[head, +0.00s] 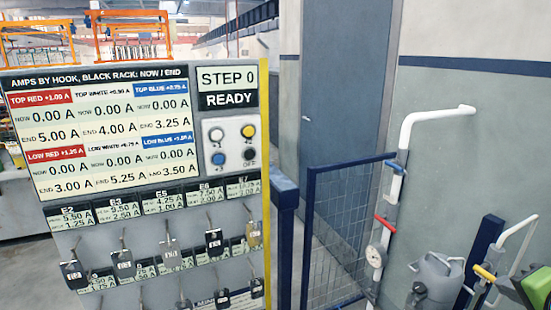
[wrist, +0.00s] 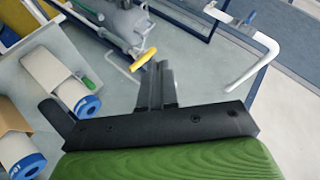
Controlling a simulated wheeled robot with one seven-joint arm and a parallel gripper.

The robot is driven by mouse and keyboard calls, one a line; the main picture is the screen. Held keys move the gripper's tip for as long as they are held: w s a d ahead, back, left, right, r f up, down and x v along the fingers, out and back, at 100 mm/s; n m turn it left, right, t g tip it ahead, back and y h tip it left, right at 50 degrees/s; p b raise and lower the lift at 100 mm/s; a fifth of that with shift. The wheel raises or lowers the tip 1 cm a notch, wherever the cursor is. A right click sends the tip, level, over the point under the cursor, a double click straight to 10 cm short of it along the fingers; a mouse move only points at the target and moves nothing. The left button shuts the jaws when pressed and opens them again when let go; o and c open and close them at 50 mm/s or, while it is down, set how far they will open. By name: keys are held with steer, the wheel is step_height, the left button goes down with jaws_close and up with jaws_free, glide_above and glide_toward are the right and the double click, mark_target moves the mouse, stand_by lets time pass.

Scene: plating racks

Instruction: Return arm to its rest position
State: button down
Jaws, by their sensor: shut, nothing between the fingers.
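My gripper (wrist: 157,84) shows in the wrist view, with its dark fingers together above a black bracket and green housing. Nothing is between the fingers. It points over the floor near a grey tank with a yellow handle (wrist: 144,59). In the head view only a green and black part, which looks like my arm, shows at the lower right edge; the fingertips are not visible there.
A panel (head: 105,130) reading STEP 0 READY, with several tagged hooks below, stands at left in the head view. A blue mesh gate (head: 340,235), white pipes (head: 405,150) and a grey tank (head: 436,282) stand right. White-and-blue cylinders (wrist: 75,95) lie left in the wrist view.

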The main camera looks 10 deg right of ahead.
steer(key=w+a+f+n+g+y, duration=0.15)
steer(key=w+a+n, duration=0.25)
steer(key=a, duration=0.7)
steer(key=w+a+n+g+y, duration=0.1)
steer(key=w+a+n+y, duration=0.3)
steer(key=a, duration=0.8)
steer(key=s+a+f+n+g+p, duration=0.1)
steer(key=s+a+f+n+g, duration=0.1)
steer(key=s+a+n, duration=0.6)
steer(key=s+a+f+h, duration=0.1)
steer(key=s+a, duration=0.2)
steer(key=shift+s+f, duration=0.15)
steer(key=shift+f, duration=0.2)
steer(key=shift+g, duration=0.25)
